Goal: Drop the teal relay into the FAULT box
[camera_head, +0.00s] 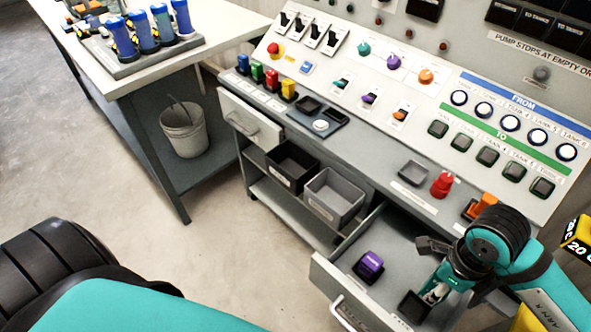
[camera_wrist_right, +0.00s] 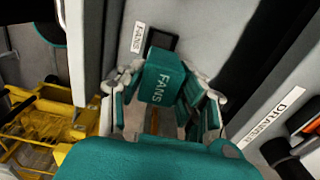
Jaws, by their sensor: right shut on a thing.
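The teal relay (camera_wrist_right: 165,78), marked FANS, is between the fingers of my right gripper (camera_head: 437,288) in the right wrist view. The gripper is shut on it, over the open drawer (camera_head: 335,280); the drawer floor with a FANS label (camera_wrist_right: 138,37) lies below. In the head view the fingers and arm mostly hide the relay. Two open boxes, a black one (camera_head: 291,160) and a grey one (camera_head: 334,197), stand left of the drawer along the console front. Their labels are too small to read, so I cannot tell which is FAULT. My left gripper is out of view.
A purple relay (camera_head: 369,266) and a dark square tray (camera_head: 413,307) are in the drawer. The console (camera_head: 430,165) with switches and buttons rises behind. A red knob-like part (camera_head: 442,185) stands on its ledge. A bench (camera_head: 150,75) with a bucket (camera_head: 184,130) is at left.

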